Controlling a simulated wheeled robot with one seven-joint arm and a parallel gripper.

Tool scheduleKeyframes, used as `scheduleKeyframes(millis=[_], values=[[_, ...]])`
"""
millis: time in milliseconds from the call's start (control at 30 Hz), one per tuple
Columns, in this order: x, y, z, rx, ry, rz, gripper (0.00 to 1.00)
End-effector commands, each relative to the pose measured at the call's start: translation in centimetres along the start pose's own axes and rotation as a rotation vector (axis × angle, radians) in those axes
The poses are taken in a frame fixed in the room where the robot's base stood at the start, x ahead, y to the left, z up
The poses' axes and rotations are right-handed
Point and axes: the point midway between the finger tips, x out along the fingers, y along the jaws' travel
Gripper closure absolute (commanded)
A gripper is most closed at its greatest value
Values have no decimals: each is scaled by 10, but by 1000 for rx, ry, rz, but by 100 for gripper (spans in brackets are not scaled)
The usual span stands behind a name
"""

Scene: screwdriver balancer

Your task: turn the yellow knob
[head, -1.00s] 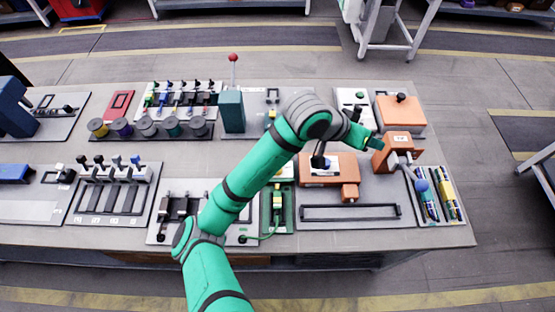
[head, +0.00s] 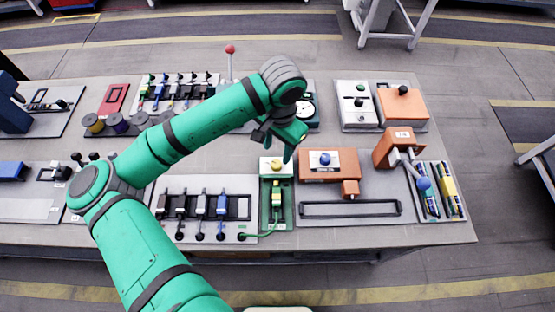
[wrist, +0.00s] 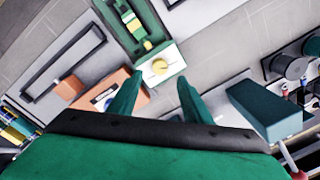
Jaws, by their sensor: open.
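The yellow knob (head: 276,167) sits on a white block (head: 265,161) at the far end of a green fixture (head: 268,216). In the wrist view the round yellow knob (wrist: 160,67) shows on the white block, beyond my fingertips and roughly between them. My gripper (head: 287,156) is just above and behind the knob in the head view. Its two green fingers (wrist: 157,90) are spread apart with nothing between them. I see no contact with the knob.
An orange box with a blue knob (head: 325,159) stands right of the green fixture. A panel of several levers (head: 202,207) is to its left. A dark teal block (wrist: 265,108) stands near my gripper in the wrist view. A red-tipped rod (head: 230,49) rises behind my arm.

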Motion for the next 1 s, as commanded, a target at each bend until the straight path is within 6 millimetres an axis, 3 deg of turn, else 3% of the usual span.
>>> scheduleKeyframes(millis=[200, 400, 867, 1000], values=[[40, 0, -1, -1, 0, 1, 55], [66, 1, -1, 1, 0, 2, 55], [78, 1, -2, 2, 2, 0, 55], [78, 2, -2, 4, 2, 1, 87]])
